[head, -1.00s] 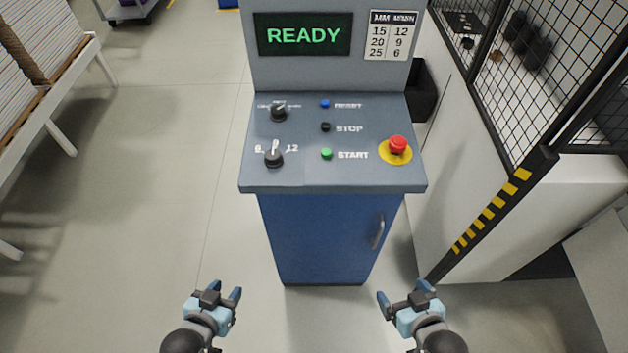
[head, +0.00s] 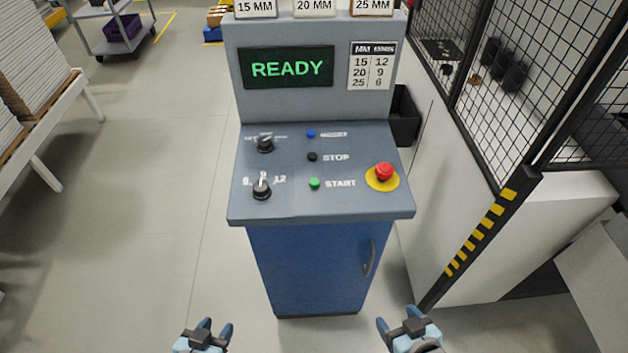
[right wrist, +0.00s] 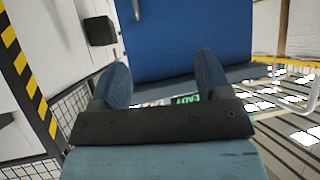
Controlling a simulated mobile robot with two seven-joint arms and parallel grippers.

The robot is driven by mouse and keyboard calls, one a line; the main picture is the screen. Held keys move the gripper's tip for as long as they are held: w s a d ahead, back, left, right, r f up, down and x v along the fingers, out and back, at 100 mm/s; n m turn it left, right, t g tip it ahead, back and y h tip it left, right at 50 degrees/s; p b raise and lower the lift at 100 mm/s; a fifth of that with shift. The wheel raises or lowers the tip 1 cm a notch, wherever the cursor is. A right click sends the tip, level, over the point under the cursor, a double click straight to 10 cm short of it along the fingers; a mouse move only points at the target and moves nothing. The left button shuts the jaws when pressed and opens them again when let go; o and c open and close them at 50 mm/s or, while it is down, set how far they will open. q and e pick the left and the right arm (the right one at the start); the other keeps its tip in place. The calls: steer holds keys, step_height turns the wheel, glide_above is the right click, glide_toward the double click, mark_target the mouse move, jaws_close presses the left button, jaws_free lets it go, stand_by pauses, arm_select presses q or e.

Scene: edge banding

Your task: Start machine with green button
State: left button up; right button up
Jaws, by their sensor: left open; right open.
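The control console (head: 320,205) stands ahead of me, with a grey sloped panel on a blue cabinet (head: 318,270). The green START button (head: 314,183) is on the panel's lower middle. Above it are the black STOP button (head: 312,157) and the blue RESET button (head: 311,134). The screen (head: 286,69) reads READY in green. My left gripper (head: 210,328) and right gripper (head: 398,324) are at the bottom of the head view, both open, empty and apart from the console. The right wrist view shows the right fingers (right wrist: 158,85) spread, with the blue cabinet beyond.
A red emergency stop (head: 383,172) on a yellow disc sits right of START. Two black knobs (head: 262,189) are at the panel's left. A striped post (head: 480,235) and mesh fence (head: 530,90) stand at the right. Open floor (head: 140,200) lies to the left.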

steer(key=shift+f, duration=0.1)
jaws_close()
stand_by(1.3)
